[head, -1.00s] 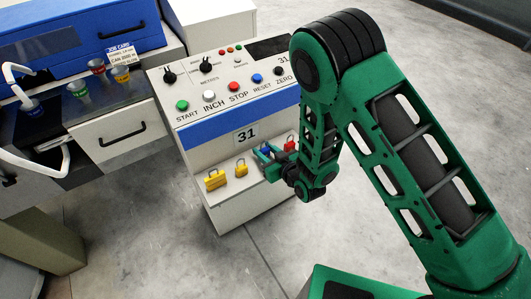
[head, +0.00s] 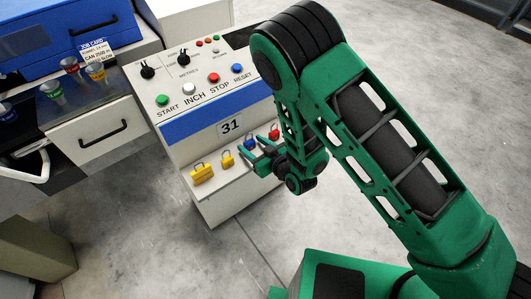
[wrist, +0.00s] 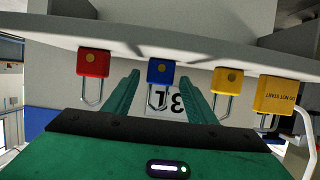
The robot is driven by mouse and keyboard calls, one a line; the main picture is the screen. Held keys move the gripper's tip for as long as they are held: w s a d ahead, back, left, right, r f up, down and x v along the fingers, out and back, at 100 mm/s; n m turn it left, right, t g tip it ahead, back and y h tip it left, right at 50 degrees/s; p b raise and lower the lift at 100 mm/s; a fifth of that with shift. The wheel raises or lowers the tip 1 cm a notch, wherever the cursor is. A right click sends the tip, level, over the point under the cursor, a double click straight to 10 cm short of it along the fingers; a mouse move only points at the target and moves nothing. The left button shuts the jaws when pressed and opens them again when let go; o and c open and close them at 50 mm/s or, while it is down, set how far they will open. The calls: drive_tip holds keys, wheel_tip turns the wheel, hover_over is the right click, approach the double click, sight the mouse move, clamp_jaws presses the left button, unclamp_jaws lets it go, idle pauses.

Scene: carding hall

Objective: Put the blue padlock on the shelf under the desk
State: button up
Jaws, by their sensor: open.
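The blue padlock (wrist: 161,72) stands on a pale ledge (wrist: 205,58) under the control desk's sloped panel, its shackle toward the bottom of the upside-down wrist view. My gripper (wrist: 161,82) is open, with one finger on each side of the blue padlock and visible gaps to both. I cannot tell how far the fingertips reach along it. In the head view the blue padlock (head: 250,145) is partly hidden behind my gripper (head: 250,157).
A red padlock (wrist: 93,63) stands on one side of the blue one; a small yellow padlock (wrist: 227,81) and a larger yellow one (wrist: 275,95) stand on the other. The control desk (head: 225,110) carries buttons. The floor (head: 150,245) before it is clear.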

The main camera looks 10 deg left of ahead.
sight(251, 146)
drive_tip(key=shift+s+d, duration=0.6)
drive_tip(key=shift+d, duration=0.05)
drive_tip(key=shift+s+d+r, duration=0.2)
drive_tip(key=shift+r, duration=0.15)
drive_tip(key=shift+s+d, duration=0.15)
drive_tip(key=shift+d, duration=0.05)
drive_tip(key=shift+s+d+f, duration=0.15)
drive_tip(key=shift+s+d, duration=0.15)
drive_tip(key=shift+d, duration=0.2)
drive_tip(key=shift+s+d+r, duration=0.2)
drive_tip(key=shift+s+r, duration=0.2)
drive_tip(key=shift+r, duration=0.3)
drive_tip(key=shift+v, duration=2.35)
